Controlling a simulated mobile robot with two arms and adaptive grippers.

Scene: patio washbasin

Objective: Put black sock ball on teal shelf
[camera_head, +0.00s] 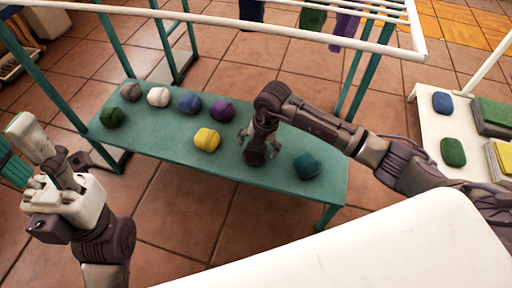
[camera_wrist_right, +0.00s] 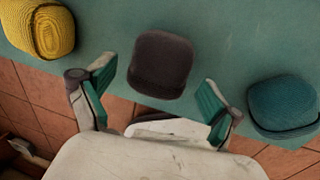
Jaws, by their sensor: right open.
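The black sock ball (camera_wrist_right: 161,65) rests on the teal shelf (camera_wrist_right: 225,30) in the right wrist view. My right gripper (camera_wrist_right: 155,95) is open, with one teal-padded finger on each side of the ball's near end and gaps between. In the head view the teal shelf (camera_head: 230,176) is the low bench under the drying rack, and my right gripper (camera_head: 259,142) is over its middle. The ball is hard to tell from the dark gripper there. My left gripper (camera_head: 55,160) is raised at the left, away from the shelf; its opening is unclear.
The yellow sock ball (camera_head: 207,140) lies left of the right gripper and the teal one (camera_head: 306,166) right. Green, grey, white, blue and purple balls lie farther left. The white rack rail (camera_head: 230,23) crosses above. A white table (camera_head: 436,109) with two balls stands right.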

